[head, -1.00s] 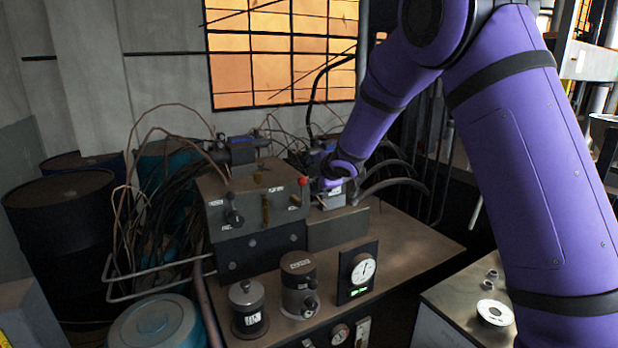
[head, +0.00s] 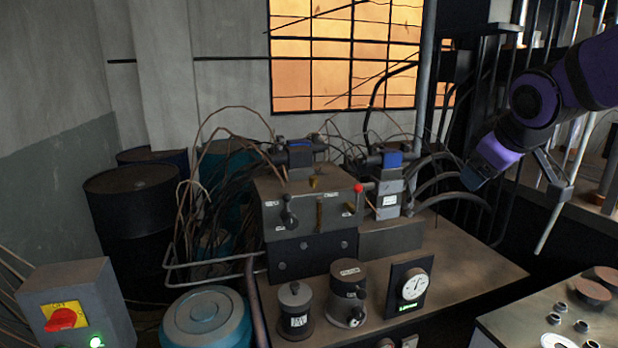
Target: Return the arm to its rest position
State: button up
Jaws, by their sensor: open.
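My purple arm reaches in from the right edge in the head view. My gripper (head: 518,186) hangs at its end, in the air at the upper right. Its two dark fingers are spread wide apart with nothing between them. It is to the right of the hydraulic valve block with the blue top (head: 390,185) and clear of it. The rest of my arm is cut off by the right edge of the picture.
The machine bench (head: 470,262) carries a grey lever box (head: 312,207), two cylinders and a dial gauge (head: 413,287). A switch box (head: 75,305) stands lower left. Flap discs (head: 587,291) lie on a table (head: 525,318) at lower right. Dark pipes stand behind my gripper.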

jog(key=s+f+m+g, duration=0.1)
jog(key=s+m, duration=0.2)
jog(key=s, duration=0.8)
jog(key=s+a+f+m+g+y, duration=0.1)
jog(key=s+m+g, duration=0.1)
jog(key=s, duration=0.9)
jog(key=shift+a+f+m, duration=0.3)
jog(key=shift+m, duration=0.2)
